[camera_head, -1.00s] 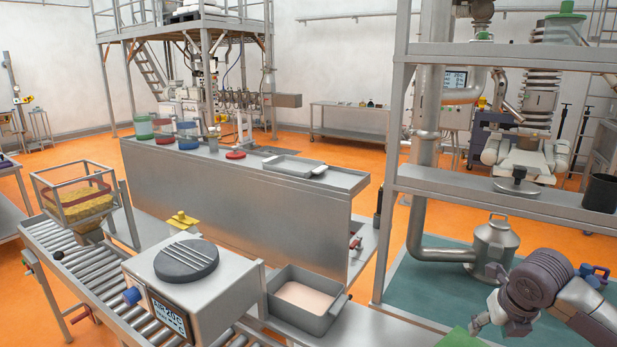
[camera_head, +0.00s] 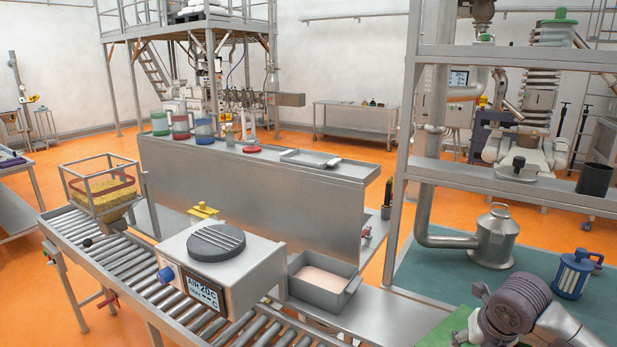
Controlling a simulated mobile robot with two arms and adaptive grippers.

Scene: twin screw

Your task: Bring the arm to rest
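My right arm comes in at the bottom right, and its dark purple-grey wrist joint (camera_head: 520,305) shows over the green surface. The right gripper (camera_head: 470,335) lies at the lower edge of the picture, left of that joint. Only a little grey of it shows, so its fingers cannot be made out, and I see nothing held in it. My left arm and gripper are out of view.
A metal canister (camera_head: 494,238) and a blue canister (camera_head: 572,275) stand on the teal bench top (camera_head: 430,275) near the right arm. A shelf frame (camera_head: 405,190) rises beside them.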

